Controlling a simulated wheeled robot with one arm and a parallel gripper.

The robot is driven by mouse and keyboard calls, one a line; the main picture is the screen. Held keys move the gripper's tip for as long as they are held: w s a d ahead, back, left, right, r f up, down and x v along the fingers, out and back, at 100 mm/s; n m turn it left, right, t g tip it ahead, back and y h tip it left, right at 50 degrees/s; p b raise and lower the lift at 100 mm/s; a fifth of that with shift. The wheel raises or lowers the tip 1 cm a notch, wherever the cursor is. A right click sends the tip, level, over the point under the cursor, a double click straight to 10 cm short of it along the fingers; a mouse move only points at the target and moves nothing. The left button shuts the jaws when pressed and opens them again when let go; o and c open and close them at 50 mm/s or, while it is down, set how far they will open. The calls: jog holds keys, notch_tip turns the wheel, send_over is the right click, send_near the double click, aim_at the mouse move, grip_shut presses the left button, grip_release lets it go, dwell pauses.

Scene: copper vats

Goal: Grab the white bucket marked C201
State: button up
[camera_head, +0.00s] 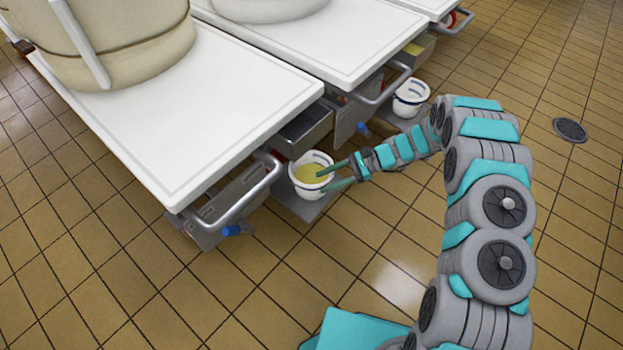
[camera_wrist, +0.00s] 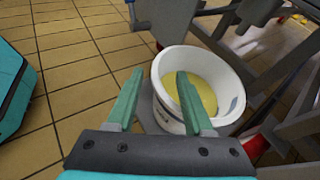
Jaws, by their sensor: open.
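A white bucket (camera_head: 306,189) with yellow contents stands on a low grey shelf below the white table, near the middle of the head view. It fills the centre of the wrist view (camera_wrist: 229,76). Dark marks show on its outer wall, but I cannot read them. My gripper (camera_head: 321,182) is open at the bucket's right side. In the wrist view (camera_wrist: 160,73), the left finger is outside the bucket and the right finger overlaps its opening, with the near rim between them. I cannot tell whether either finger touches it. A second white bucket (camera_head: 411,97) stands farther back; its marking is unreadable.
White tabletops (camera_head: 205,110) carry large vats (camera_head: 125,45) at the upper left. A grey tube handle (camera_head: 245,200) and a grey metal box (camera_head: 304,130) flank the near bucket. A round drain (camera_head: 570,130) lies in the tiled floor. The floor in front is clear.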

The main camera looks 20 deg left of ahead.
aim_at(309, 187)
jog(key=x, duration=0.4)
jog(key=shift+w+a+f+p, duration=0.1)
jog(key=shift+w+a+p, duration=0.1)
jog(key=shift+p, duration=0.1)
jog(key=shift+c, duration=0.2)
grip_shut()
dwell(1.0)
